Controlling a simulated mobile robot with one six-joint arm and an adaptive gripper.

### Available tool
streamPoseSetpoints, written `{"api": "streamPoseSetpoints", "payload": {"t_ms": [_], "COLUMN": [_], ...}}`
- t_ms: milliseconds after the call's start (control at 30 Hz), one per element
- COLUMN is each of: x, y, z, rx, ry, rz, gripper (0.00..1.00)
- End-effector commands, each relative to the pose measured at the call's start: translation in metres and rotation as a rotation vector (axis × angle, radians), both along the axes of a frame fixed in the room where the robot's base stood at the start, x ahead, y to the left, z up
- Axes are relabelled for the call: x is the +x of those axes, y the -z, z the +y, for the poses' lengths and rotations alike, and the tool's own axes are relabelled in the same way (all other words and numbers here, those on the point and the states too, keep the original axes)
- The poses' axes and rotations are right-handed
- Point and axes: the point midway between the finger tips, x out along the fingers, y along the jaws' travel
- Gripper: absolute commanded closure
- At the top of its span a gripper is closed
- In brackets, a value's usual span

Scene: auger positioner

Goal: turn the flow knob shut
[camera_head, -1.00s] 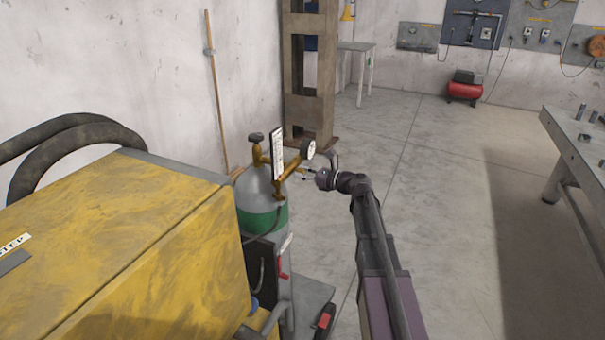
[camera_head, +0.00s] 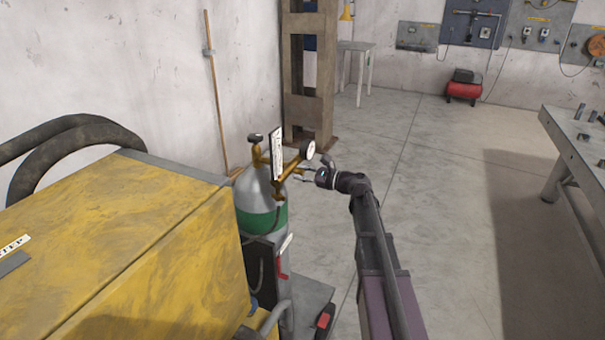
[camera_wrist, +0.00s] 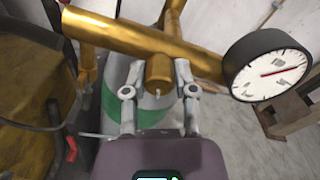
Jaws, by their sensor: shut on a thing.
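The flow knob (camera_wrist: 159,68) is a short brass cylinder under the thick brass regulator body in the wrist view. My gripper (camera_wrist: 158,72) has one finger on each side of it and is shut on it. In the head view my gripper (camera_head: 307,176) reaches from the right to the regulator (camera_head: 286,172), and the knob itself is too small to make out there. The round white gauge (camera_wrist: 268,65) sits right of the knob; its red needle points right and slightly up. The grey and green gas cylinder (camera_head: 257,222) stands upright behind the fingers.
A large yellow machine (camera_head: 130,240) fills the left, close to the cylinder. A black valve handwheel (camera_head: 255,138) tops the cylinder, with a white tag beside it. A rusty steel column (camera_head: 310,100) stands behind. The floor to the right is clear up to a metal bench (camera_head: 580,150).

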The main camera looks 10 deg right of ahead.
Motion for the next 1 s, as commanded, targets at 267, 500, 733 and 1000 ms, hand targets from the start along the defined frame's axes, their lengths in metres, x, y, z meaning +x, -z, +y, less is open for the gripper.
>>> {"api": "streamPoseSetpoints", "payload": {"t_ms": [267,500,733,1000], "x": [-0.0019,-0.0021,-0.0025,-0.0029], "y": [0.0001,0.0002,0.0003,0.0003], "z": [0.0020,0.0022,0.0025,0.0029], "rx": [-0.156,-0.290,-0.419,-0.569], "ry": [-0.006,-0.006,-0.008,-0.008], "rz": [-0.210,-0.394,-0.571,-0.779], "gripper": [1.00,1.00,1.00,1.00]}}
